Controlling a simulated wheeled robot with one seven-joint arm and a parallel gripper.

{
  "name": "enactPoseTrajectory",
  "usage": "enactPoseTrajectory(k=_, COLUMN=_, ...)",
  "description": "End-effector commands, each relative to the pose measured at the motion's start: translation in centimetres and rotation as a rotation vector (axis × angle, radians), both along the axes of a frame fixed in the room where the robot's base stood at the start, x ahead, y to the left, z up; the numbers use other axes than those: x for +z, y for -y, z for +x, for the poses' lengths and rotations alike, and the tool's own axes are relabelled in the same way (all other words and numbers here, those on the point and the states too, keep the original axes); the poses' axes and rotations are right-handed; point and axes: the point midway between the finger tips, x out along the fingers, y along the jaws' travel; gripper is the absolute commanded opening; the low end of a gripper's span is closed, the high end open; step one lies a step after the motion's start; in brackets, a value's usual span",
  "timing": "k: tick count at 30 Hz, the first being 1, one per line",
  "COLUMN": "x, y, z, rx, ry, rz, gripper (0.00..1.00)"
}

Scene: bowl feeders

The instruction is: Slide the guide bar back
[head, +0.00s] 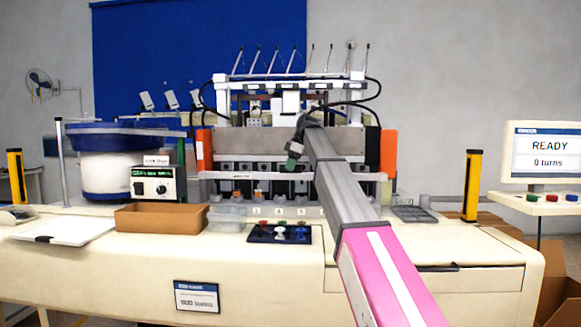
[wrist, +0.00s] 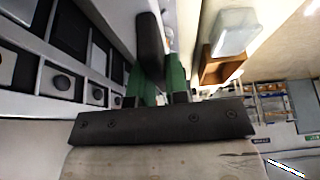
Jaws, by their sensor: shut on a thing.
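The guide bar (head: 285,175) is a pale horizontal rail across the front of the machine, below the grey panel. My gripper (head: 292,158) is at the front of the machine, over the middle of the bar. In the wrist view my gripper's green fingers (wrist: 156,75) are shut on a black handle (wrist: 150,38), one finger on each side. My arm hides part of the bar right of the middle in the head view. How the handle joins the bar cannot be made out.
A row of dark openings (head: 240,167) lies behind the bar. A brown box (head: 160,218), a clear bin (head: 227,218) and a button panel (head: 279,234) stand on the bench in front. Orange end blocks (head: 204,151) flank the machine. The monitor (head: 547,150) reads READY, 0 turns.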

Motion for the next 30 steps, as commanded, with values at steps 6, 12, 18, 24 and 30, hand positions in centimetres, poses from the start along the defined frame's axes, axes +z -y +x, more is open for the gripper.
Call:
enactPoseTrajectory(k=6, x=0.2, y=0.1, z=3.7, rx=-0.001, ry=0.0, rz=0.0, gripper=0.0)
enactPoseTrajectory(k=12, x=0.2, y=0.2, z=8.5, rx=-0.001, ry=0.001, rz=0.0, gripper=0.0)
enactPoseTrajectory(k=18, x=0.1, y=0.3, z=9.5, rx=0.0, ry=0.003, rz=0.0, gripper=0.0)
enactPoseTrajectory(k=24, x=0.1, y=0.3, z=9.6, rx=-0.001, ry=0.006, rz=0.001, gripper=0.18)
enactPoseTrajectory(k=30, x=0.1, y=0.3, z=9.5, rx=0.0, ry=0.003, rz=0.001, gripper=0.4)
